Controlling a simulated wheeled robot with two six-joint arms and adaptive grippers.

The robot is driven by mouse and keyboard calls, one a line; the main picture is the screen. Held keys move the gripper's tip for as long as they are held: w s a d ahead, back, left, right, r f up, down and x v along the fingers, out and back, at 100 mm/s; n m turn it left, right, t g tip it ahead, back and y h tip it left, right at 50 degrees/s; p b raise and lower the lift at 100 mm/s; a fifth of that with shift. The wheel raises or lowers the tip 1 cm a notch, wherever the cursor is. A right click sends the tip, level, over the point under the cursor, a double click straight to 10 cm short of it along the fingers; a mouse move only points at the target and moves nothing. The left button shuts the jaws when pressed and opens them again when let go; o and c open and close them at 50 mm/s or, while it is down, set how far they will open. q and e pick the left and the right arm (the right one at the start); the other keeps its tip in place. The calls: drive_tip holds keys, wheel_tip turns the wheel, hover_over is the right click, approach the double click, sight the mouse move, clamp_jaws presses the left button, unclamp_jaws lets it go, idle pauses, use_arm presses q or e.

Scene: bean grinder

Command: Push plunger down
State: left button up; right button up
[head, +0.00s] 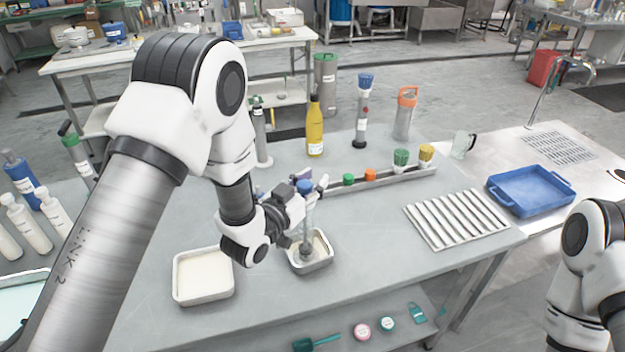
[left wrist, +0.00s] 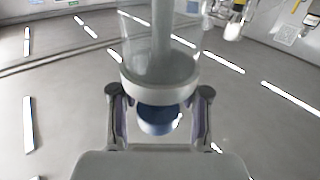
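A slim clear tube with a blue cap (head: 304,187) stands close to upright, its dark lower end (head: 305,249) inside a small light tray (head: 327,262). My left gripper (head: 311,183) is at the top of the tube, with a finger on each side. In the left wrist view the fingers (left wrist: 159,96) fit closely at the tube's pale collar (left wrist: 160,86). A shaft (left wrist: 161,35) shows inside the clear wall, and the blue cap (left wrist: 158,118) sits between the fingers. My right arm is at the right edge; its gripper is out of view.
A larger white tray (head: 203,277) with pale contents stands left of the small tray. Behind are a long metal rack (head: 385,181) with several colored caps and a yellow bottle (head: 315,130). A slatted tray (head: 456,220) and blue tray (head: 533,190) lie right. Bare table separates the small and slatted trays.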

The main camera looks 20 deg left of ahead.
use_arm(q)
drive_tip(key=v, duration=1.2)
